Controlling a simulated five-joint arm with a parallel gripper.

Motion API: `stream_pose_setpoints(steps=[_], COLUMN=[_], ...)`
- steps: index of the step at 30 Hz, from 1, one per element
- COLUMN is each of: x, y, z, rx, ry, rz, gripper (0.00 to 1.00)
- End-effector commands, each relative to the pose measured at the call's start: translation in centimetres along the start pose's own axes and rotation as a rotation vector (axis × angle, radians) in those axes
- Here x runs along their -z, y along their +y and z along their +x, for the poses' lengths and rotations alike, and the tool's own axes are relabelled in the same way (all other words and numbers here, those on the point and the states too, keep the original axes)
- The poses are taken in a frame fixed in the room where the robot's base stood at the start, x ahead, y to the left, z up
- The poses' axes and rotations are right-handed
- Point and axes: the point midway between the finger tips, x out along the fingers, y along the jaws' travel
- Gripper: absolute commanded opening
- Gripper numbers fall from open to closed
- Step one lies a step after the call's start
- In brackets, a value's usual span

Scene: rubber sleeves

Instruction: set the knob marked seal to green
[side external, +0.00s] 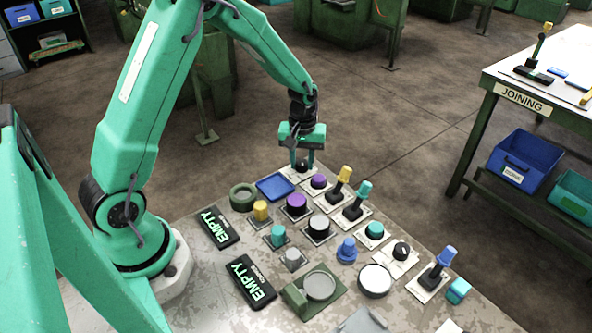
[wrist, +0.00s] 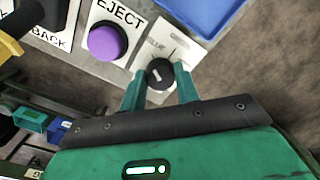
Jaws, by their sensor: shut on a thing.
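A black knob (wrist: 160,72) with a white pointer mark sits on a white plate (wrist: 185,52) at the table's edge. The plate has small printing that I cannot read surely, so I cannot tell whether it says seal. My gripper (wrist: 160,82) is shut on this knob, one green finger on each side.
A purple button (wrist: 107,41) marked EJECT is beside the held knob. A blue tray (side external: 275,187) lies close on the other side. Yellow (side external: 344,174) and teal (side external: 364,188) levers stand upright nearby. Several buttons and pegs crowd the table.

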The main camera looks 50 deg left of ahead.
Motion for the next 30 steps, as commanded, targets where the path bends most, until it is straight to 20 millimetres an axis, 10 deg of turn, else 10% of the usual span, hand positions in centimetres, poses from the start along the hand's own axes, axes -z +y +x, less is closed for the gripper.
stream_pose_setpoints(steps=[30], x=[0.09], y=[-0.11], z=[-0.13], rx=[0.000], ry=[0.001], rz=[0.748], gripper=[0.08])
